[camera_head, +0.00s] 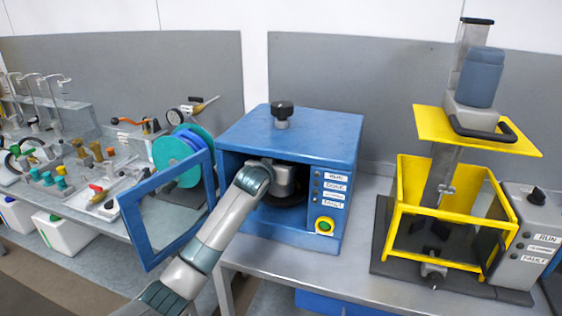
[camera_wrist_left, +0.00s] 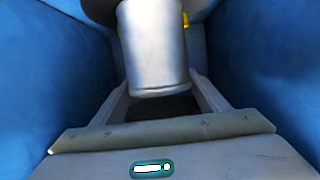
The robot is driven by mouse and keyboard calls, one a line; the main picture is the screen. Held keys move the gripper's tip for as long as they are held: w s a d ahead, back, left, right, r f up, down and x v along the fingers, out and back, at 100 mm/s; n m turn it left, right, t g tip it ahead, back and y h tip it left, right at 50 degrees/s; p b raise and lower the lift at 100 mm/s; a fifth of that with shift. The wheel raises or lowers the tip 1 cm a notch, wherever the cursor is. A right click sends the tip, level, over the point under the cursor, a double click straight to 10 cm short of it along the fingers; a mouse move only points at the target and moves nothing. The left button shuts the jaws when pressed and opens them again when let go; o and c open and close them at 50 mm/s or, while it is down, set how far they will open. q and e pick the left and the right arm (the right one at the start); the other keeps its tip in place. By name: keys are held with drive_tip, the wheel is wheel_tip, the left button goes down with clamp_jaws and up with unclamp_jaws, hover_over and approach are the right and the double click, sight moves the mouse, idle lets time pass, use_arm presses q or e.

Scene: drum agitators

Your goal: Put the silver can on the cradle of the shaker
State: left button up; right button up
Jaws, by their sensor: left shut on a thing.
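The shaker is a blue box (camera_head: 290,140) on the bench with its front open. Its blue-framed door (camera_head: 165,225) is swung out to the left. My left arm reaches into the opening, and the left gripper (camera_head: 287,180) is inside the chamber. In the left wrist view, the silver can (camera_wrist_left: 155,55) stands between the fingers of the gripper (camera_wrist_left: 160,95), which is shut on it. A dark round part (camera_head: 285,200) shows below the gripper; I cannot tell whether the can touches the cradle. My right gripper is not in view.
A black knob (camera_head: 282,110) tops the shaker, and a green button (camera_head: 324,226) is on its front right. A yellow-framed machine (camera_head: 450,215) stands to the right. Valves and fittings (camera_head: 85,165) crowd the left bench. Blue chamber walls (camera_wrist_left: 50,75) flank the gripper closely.

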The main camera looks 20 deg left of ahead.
use_arm(q)
drive_tip(key=shift+f, duration=0.1)
drive_tip(key=o, duration=2)
drive_tip(key=shift+s, duration=0.5)
drive_tip(key=b+v, duration=0.3)
drive_tip(key=v, duration=0.8)
drive_tip(key=shift+r, duration=0.25)
